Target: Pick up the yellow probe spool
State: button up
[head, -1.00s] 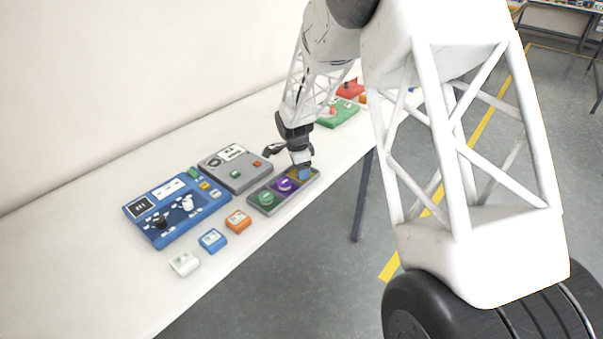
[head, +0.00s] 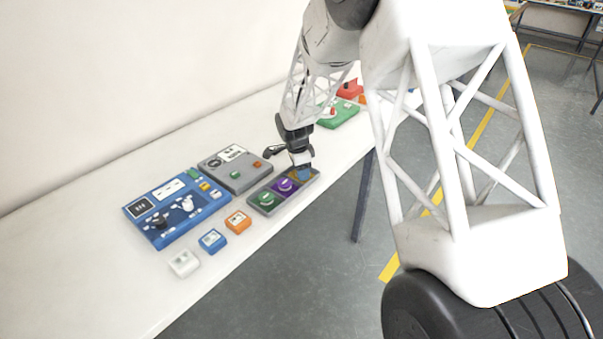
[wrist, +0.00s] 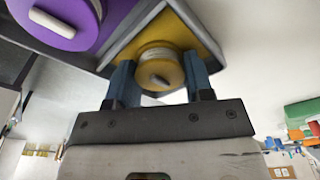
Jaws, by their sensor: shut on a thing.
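The yellow probe spool (wrist: 160,75) sits between the two blue fingers of my gripper (wrist: 158,84) in the wrist view, at the yellow compartment (wrist: 203,35) of the tray. My gripper is shut on the spool. In the head view my gripper (head: 302,174) is at the right end of the tray (head: 262,209) and hides most of the yellow compartment and the spool. I cannot tell whether the spool still touches the compartment floor.
A purple spool (head: 286,186) and a green spool (head: 265,199) sit in the neighbouring compartments. A grey box (head: 236,168) and a blue board (head: 165,235) lie to the left. Small orange (head: 237,221), blue (head: 212,239) and white (head: 184,262) blocks stand in front.

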jog(key=shift+r, duration=0.2)
jog(key=shift+r, duration=0.5)
jog(key=shift+s+r, duration=0.2)
jog(key=shift+r, duration=0.4)
jog(key=shift+s+r, duration=0.15)
jog(key=shift+r, duration=0.4)
jog(key=s+d+r, duration=0.1)
jog(key=s+d, duration=0.1)
jog(key=s, duration=1.3)
jog(key=shift+r, duration=0.2)
jog(key=shift+s+d, duration=0.1)
